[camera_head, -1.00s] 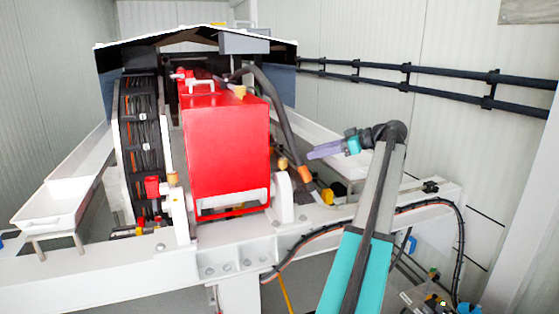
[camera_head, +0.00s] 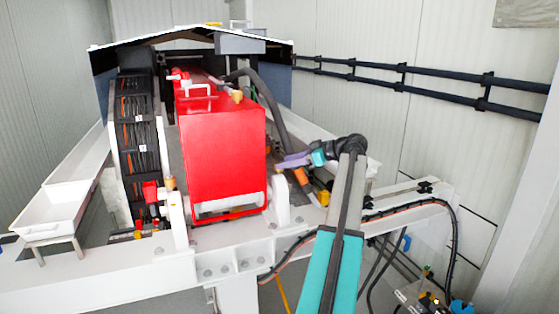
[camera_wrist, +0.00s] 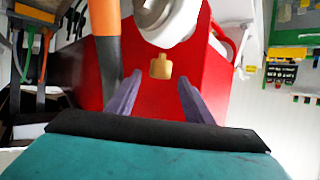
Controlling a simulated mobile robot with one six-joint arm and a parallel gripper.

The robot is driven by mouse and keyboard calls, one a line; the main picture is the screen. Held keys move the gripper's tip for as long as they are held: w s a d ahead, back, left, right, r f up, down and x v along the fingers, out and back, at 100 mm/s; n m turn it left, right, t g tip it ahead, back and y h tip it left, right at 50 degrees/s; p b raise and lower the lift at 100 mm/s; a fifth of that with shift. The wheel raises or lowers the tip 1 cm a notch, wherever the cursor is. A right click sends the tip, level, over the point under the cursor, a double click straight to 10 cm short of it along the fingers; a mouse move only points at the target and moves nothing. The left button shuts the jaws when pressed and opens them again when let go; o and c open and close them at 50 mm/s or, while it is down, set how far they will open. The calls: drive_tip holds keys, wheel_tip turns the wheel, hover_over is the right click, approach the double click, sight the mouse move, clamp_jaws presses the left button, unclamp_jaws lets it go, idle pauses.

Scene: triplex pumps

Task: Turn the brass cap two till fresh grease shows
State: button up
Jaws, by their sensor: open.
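A small brass cap (camera_wrist: 160,66) shows in the wrist view against the red pump housing (camera_wrist: 150,97), beside a white and silver round fitting (camera_wrist: 155,14). It appears between and just beyond the purple fingers of my gripper (camera_wrist: 160,86), and looks untouched. In the head view my gripper (camera_head: 281,163) is at the right side of the red housing (camera_head: 222,145), largely covering the cap there. My gripper is open and empty. Another brass cap (camera_head: 169,183) stands at the housing's lower left. I see no number on either cap, nor any grease.
A dark hose with an orange sleeve (camera_head: 301,177) runs close beside my gripper; the sleeve also shows in the wrist view (camera_wrist: 108,62). A white frame beam (camera_head: 110,270) crosses below. Black pipes (camera_head: 400,80) line the right wall.

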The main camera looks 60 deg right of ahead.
drive_tip(key=shift+p+x, duration=0.6)
drive_tip(key=shift+x, duration=1.5)
drive_tip(key=shift+c, duration=0.4)
